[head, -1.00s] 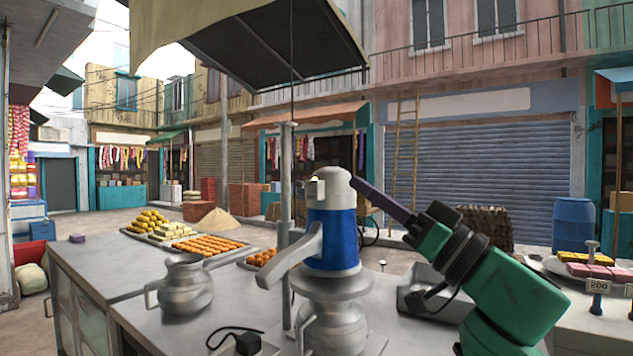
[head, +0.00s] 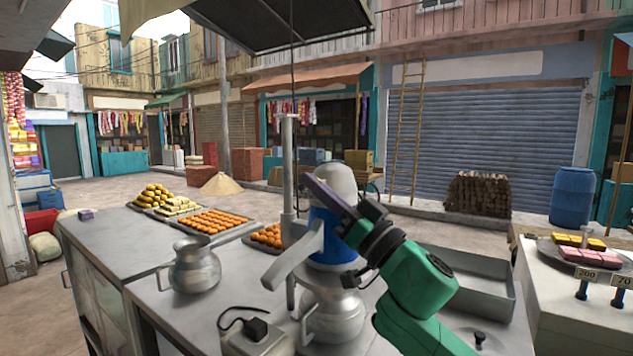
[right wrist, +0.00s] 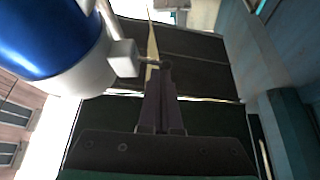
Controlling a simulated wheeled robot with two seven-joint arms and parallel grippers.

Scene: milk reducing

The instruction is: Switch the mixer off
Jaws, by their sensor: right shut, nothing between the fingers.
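The mixer (head: 320,228) has a blue body, a white top and a grey side arm. It stands upright over a metal pot (head: 335,318) on the counter. My right gripper (head: 311,184) is shut and empty, and its fingers cross in front of the mixer's upper part. In the right wrist view, the mixer (right wrist: 45,35) fills the upper left. A small white switch housing (right wrist: 123,54) with a thin stub sticks out from it. The shut fingertips (right wrist: 165,68) are at the stub's end; I cannot tell whether they touch. My left gripper is not in view.
A metal jug (head: 194,268) stands left on the counter (head: 120,245). A black plug sits in a socket box (head: 258,342) at the front. Trays of sweets (head: 208,222) lie behind. A thin metal post (head: 289,170) rises beside the mixer, and an empty metal tray (head: 470,280) lies right.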

